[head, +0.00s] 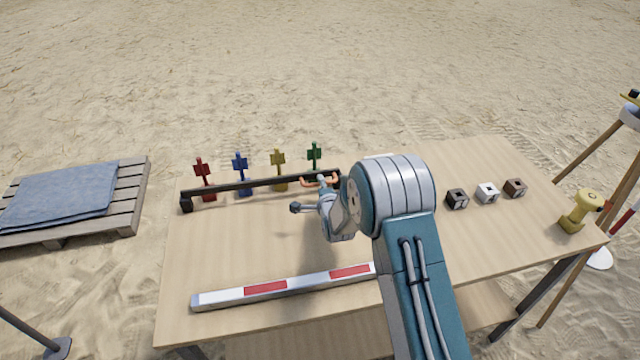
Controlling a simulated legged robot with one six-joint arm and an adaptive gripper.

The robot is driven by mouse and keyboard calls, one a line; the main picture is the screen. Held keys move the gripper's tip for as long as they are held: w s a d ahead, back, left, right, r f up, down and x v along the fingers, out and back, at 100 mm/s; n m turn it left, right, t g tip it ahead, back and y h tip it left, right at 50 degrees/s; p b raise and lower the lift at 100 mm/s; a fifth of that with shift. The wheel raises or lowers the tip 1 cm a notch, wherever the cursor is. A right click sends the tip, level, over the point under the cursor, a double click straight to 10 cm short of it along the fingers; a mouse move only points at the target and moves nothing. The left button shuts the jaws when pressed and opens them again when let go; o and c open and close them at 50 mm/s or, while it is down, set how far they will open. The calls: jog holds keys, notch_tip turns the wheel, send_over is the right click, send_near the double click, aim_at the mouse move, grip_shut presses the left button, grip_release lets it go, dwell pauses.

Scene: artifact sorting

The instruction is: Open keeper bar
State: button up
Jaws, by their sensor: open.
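The keeper bar (260,185) is a long black bar lying across the front of a row of coloured pegs on the wooden table. Its left end rests at a dark block (186,203). A copper-coloured handle (308,183) shows near its right end. My gripper (322,183) is open, at the handle near the bar's right end. It overlaps the handle in the picture, and I cannot tell whether they touch. Red (202,170), blue (240,162), yellow (278,158) and green (314,154) pegs stand upright behind the bar.
A red-and-white striped bar (283,287) lies along the table's front. Black (457,199), white (487,193) and brown (515,188) cubes sit to the right, with a yellow instrument (579,211) at the right edge. The left-middle tabletop (235,245) is clear.

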jog(key=shift+x, duration=0.8)
grip_shut()
